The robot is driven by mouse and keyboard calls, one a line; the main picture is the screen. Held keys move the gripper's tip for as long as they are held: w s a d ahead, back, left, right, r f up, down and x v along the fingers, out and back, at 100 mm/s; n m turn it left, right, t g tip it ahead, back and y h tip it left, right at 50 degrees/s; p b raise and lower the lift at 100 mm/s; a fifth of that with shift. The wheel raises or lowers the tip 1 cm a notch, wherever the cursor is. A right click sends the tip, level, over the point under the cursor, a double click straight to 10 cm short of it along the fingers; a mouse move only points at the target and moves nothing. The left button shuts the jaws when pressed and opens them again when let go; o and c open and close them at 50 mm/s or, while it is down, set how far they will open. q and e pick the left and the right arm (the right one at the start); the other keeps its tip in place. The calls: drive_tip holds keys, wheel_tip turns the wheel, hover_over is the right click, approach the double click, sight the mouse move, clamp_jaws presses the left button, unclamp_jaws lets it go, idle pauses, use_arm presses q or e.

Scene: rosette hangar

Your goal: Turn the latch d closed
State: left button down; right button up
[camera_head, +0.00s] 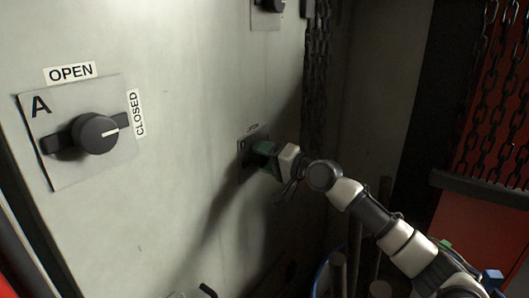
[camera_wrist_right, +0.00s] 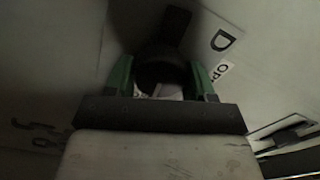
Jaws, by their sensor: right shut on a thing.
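Latch D is a dark round knob (camera_wrist_right: 160,68) on a plate (camera_head: 241,148) low on the pale wall panel, seen at a steep angle in the head view. A dark bar (camera_wrist_right: 173,24) of the latch reaches from the knob toward the top of that view. My right gripper (camera_head: 264,150) has its green fingers on both sides of the knob, shut on it. It hides most of the latch in the head view. My left gripper is not in view.
Latch A (camera_head: 97,133) is at the left, its white mark toward the CLOSED label (camera_head: 139,112). Another latch (camera_head: 268,4) is at the top edge. Chains (camera_head: 317,70) hang beside the panel, and more hang before a red surface (camera_head: 490,110) at the right.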

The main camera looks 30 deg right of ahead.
drive_tip(key=shift+m, duration=0.7)
drive_tip(key=shift+p, duration=0.35)
drive_tip(key=o, duration=0.9)
drive_tip(key=shift+s+d+f, duration=0.15)
drive_tip(key=shift+s+f, duration=0.05)
drive_tip(key=shift+b+v, duration=3.3)
drive_tip(key=shift+v, duration=1.85)
drive_tip(key=shift+r, duration=0.15)
